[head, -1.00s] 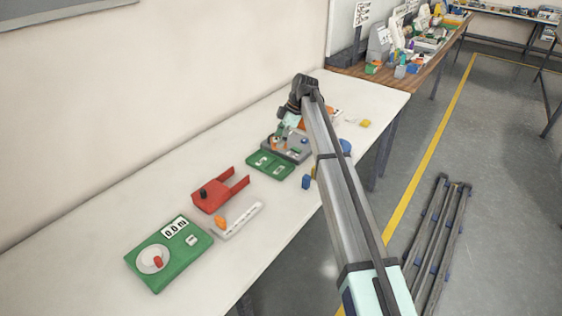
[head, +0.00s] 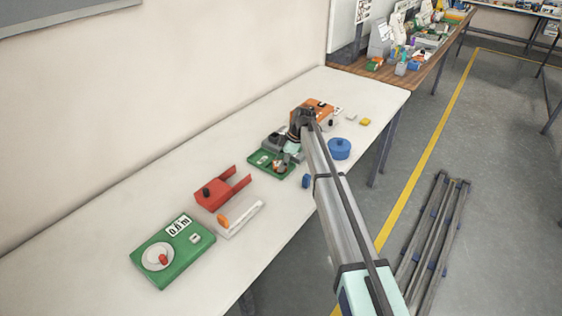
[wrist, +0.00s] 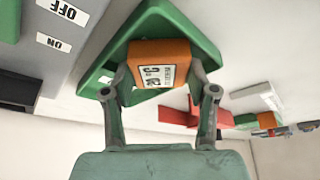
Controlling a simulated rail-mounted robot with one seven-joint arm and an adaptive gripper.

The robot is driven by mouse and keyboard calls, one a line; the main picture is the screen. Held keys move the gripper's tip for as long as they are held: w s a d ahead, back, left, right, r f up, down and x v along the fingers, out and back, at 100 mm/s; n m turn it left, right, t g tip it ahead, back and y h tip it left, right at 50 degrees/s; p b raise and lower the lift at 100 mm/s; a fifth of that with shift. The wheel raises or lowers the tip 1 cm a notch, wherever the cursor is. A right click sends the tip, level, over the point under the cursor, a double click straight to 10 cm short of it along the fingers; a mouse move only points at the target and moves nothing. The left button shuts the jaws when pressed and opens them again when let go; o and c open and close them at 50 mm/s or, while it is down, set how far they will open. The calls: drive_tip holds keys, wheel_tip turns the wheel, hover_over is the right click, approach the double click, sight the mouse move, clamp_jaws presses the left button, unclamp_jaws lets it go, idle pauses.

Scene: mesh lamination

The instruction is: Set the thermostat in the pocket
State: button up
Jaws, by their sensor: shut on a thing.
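My gripper (wrist: 158,75) is shut on an orange block with a white printed label (wrist: 156,67), which I take to be the thermostat. One finger is on each side of it. In the wrist view the block is in front of a green tray (wrist: 95,75) with a raised rim. In the head view my gripper (head: 283,160) is low over the green tray (head: 262,158), and the orange block (head: 279,168) shows just below it. I cannot tell whether the block touches the tray. The tray's inside is mostly hidden, so I cannot make out the pocket.
A grey unit (head: 273,140) stands just behind the tray; its OFF and ON labels show in the wrist view (wrist: 57,42). A red fixture (head: 212,193), a white strip (head: 240,220) and a green gauge board (head: 182,262) lie to the left. A blue round container (head: 340,149) is to the right.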

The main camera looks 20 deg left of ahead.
drive_tip(key=shift+f, duration=0.15)
drive_tip(key=o, duration=1.3)
drive_tip(key=shift+o, duration=0.2)
drive_tip(key=b+v, duration=0.4)
drive_tip(key=v, duration=0.8)
drive_tip(key=shift+r, duration=0.2)
